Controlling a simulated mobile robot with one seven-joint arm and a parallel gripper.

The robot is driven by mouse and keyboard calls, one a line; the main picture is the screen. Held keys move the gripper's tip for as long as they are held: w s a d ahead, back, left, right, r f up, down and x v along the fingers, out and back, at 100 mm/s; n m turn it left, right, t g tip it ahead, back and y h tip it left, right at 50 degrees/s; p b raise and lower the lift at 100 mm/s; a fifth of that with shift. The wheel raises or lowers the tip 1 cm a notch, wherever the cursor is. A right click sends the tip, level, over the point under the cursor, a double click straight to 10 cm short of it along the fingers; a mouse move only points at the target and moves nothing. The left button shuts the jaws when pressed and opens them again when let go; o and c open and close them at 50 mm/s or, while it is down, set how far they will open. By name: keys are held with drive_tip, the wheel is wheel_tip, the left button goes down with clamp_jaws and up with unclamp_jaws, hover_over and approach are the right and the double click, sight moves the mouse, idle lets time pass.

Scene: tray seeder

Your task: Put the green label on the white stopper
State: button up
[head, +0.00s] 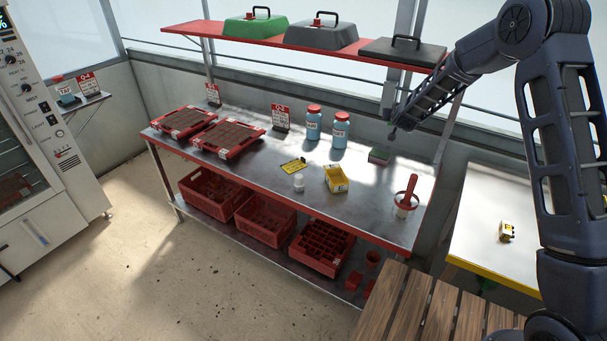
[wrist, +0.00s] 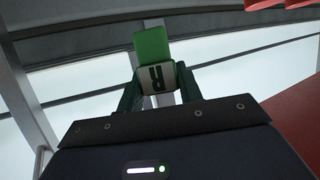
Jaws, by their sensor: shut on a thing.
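My gripper (wrist: 158,85) is shut on a green label (wrist: 152,46) in the wrist view. In the head view my gripper (head: 393,130) is above the back right of the metal bench, and the label cannot be made out there. A small white object, likely the white stopper (head: 298,183), stands near the bench's front middle, left of a yellow box. My gripper is apart from it, up and to the right.
A red shelf (head: 205,31) with lids runs above.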

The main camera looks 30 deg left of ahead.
drive_tip(key=s+a+r+n+g+y, duration=0.2)
drive_tip(key=s+a+n+g+y, duration=0.4)
drive_tip(key=s+a, duration=1)
drive_tip(key=s+a+r+n+g+y, duration=0.1)
drive_tip(key=s+a+r+n+g, duration=0.2)
drive_tip(key=s, duration=0.7)
drive_tip(key=s+a+r+n+g+y, duration=0.1)
drive_tip(key=s+a+r+n+g, duration=0.25)
drive_tip(key=s, duration=0.55)
hover_over(299, 176)
drive_tip(key=shift+n, duration=0.25)
wheel_tip(299, 176, down, 21)
drive_tip(key=shift+f, duration=0.15)
drive_tip(key=o, duration=1)
drive_tip(key=shift+c, duration=0.2)
